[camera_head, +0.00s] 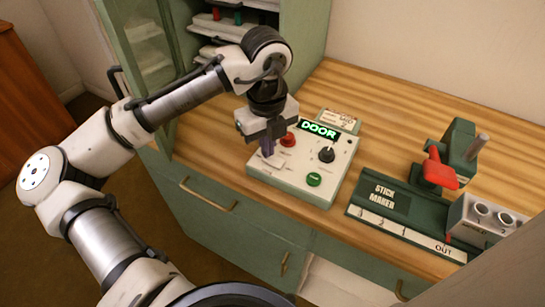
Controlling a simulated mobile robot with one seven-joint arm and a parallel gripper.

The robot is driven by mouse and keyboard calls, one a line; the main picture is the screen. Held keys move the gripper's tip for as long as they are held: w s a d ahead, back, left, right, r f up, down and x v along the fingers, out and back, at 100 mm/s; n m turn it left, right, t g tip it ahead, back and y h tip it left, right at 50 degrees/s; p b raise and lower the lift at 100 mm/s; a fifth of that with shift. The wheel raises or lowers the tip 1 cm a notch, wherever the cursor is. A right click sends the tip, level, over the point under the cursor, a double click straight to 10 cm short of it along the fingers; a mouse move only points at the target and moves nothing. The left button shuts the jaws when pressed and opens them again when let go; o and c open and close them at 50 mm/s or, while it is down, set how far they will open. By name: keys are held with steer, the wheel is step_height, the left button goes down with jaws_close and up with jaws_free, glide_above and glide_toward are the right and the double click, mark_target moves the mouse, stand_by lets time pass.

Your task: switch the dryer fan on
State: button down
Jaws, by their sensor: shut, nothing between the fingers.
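A white control box (325,187) sits on the wooden table. Its lit display (319,130) reads DOOR in green. On its top are a red button (289,140), a green button (314,179) and a black knob (327,154). My gripper (268,152) points down over the box's left end, beside the red button, with its jaws shut and nothing held. It hides part of that end, and I cannot tell whether the tips touch the box. The green cabinet (312,50) behind has a glass door (140,45) standing open.
Trays (218,27) with coloured items sit inside the cabinet. A small labelled card holder (338,120) stands behind the box. A green stick maker (385,205) with a red handle (438,170) stands right, near a grey block with holes (487,217). Drawers (215,195) are below.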

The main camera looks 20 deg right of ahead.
steer(key=shift+f, duration=0.5)
steer(key=shift+r, duration=0.1)
step_height(320, 180, up, 7)
steer(key=p, duration=0.6)
stand_by(0.3)
stand_by(0.4)
